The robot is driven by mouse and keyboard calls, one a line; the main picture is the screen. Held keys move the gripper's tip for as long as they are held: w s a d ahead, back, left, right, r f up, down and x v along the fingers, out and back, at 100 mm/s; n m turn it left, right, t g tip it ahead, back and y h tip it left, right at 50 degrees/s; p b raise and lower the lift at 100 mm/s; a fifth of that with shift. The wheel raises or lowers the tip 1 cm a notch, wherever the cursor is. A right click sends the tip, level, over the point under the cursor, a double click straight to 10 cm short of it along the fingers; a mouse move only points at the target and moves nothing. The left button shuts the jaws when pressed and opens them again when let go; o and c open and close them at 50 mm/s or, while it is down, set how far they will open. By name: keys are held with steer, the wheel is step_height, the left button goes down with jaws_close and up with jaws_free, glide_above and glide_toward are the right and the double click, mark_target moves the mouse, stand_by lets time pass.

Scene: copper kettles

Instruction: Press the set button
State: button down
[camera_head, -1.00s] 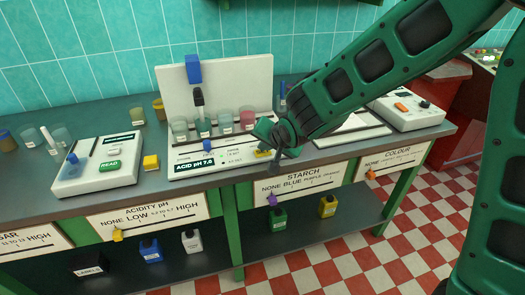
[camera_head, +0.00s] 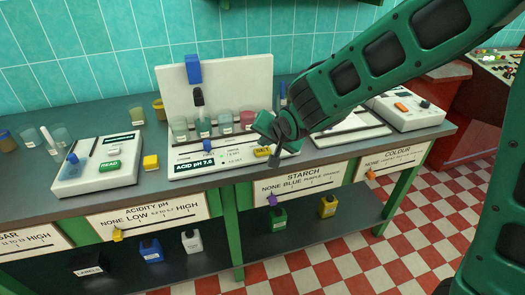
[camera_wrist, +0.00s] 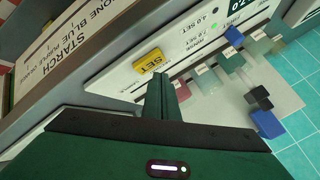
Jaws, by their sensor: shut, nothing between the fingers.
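The yellow SET button (camera_head: 262,151) is on the front right of the white acid pH station (camera_head: 215,165). The button also shows in the wrist view (camera_wrist: 148,60), with its label upside down. My gripper (camera_head: 268,130) is shut and empty, just above and behind the button in the head view. In the wrist view its closed fingertips (camera_wrist: 160,82) appear beside the button's edge, and the button's face is uncovered. I see no contact. Small printed lines with 4.0 SET and 7.0 SET sit near the button.
Several beakers (camera_head: 180,130) and a blue-topped probe (camera_head: 194,70) stand behind the panel's front. A device with a green READ button (camera_head: 110,165) and a yellow block (camera_head: 151,162) are left. Another white device (camera_head: 408,112) is right. The counter's front edge runs close below.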

mark_target(264, 153)
steer(key=shift+r, duration=2.5)
steer(key=s+d+g+h, duration=0.1)
steer(key=s+d, duration=0.3)
steer(key=d, duration=0.6)
steer(key=s+d+m+g+h, duration=0.1)
steer(key=s+d+g+h, duration=0.15)
steer(key=d, duration=0.75)
steer(key=s+d+g+h, duration=0.1)
steer(key=s+d, duration=0.4)
steer(key=d, duration=0.5)
steer(key=s+d+g, duration=0.2)
steer(key=s+d, duration=0.2)
steer(key=s, duration=0.7)
steer(key=s+d+f+g+y, duration=0.1)
steer(key=s+d, duration=0.4)
steer(key=s, duration=0.7)
steer(key=shift+s+m+g, duration=0.25)
steer(key=shift+m+g, duration=0.15)
steer(key=shift+g, duration=0.15)
steer(key=shift+d+f, duration=0.1)
